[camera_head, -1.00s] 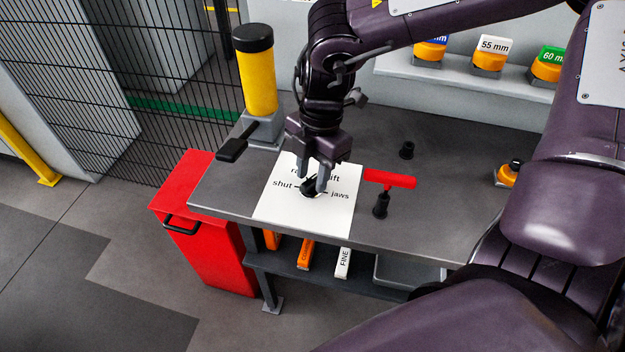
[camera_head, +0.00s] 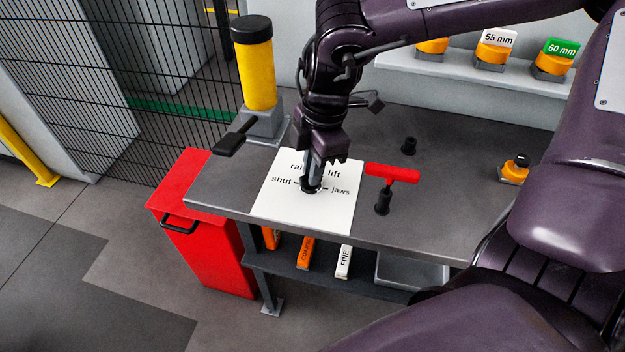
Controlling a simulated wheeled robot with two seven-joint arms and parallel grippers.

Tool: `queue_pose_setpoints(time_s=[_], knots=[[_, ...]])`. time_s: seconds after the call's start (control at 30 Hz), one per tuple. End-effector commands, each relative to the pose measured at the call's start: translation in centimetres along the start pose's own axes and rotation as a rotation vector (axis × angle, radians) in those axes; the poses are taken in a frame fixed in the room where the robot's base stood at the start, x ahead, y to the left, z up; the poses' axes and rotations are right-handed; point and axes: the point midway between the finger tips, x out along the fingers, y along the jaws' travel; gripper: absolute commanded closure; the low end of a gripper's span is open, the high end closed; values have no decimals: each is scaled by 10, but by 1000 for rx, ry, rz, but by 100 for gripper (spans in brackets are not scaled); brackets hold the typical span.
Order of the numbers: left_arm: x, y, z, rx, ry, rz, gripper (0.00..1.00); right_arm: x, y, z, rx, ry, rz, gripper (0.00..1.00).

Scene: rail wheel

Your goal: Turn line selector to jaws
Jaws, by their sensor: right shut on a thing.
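The line selector is a small dark knob (camera_head: 311,189) in the middle of a white plate (camera_head: 289,213) on the grey bench. The plate reads "shut" at left, "jaws" at right, "lift" at upper right and a partly hidden word at upper left. My right gripper (camera_head: 311,182) points down and is shut on the selector knob. Its fingers hide most of the knob, so I cannot tell which word its pointer faces. My left gripper is not in view.
A red T-handle (camera_head: 391,173) stands on the bench (camera_head: 430,215) just right of the plate. A yellow cylinder (camera_head: 256,75) with a black lever (camera_head: 236,138) stands at the back left. A red bin (camera_head: 207,235) is beside the bench.

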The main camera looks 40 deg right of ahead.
Motion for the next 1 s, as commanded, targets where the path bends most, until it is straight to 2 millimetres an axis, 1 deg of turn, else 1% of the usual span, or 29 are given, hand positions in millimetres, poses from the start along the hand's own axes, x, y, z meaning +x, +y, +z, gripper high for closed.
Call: queue_pose_setpoints(time_s=[0.1, 0.33, 0.43, 0.6, 0.8, 1.0], knots=[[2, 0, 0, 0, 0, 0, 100, 0, 0, 0, 35, 1, 5, 100], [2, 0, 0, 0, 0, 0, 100, 0, 0, 0, 36, 0, 4, 100], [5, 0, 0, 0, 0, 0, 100, 1, 0, 0, 62, 0, 9, 100], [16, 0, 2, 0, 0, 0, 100, 3, -1, 0, 226, 1, 36, 100], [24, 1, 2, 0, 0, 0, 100, 2, -2, 0, 400, 0, 62, 100], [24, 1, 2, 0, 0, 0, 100, 0, -2, 0, 432, 0, 65, 100]])
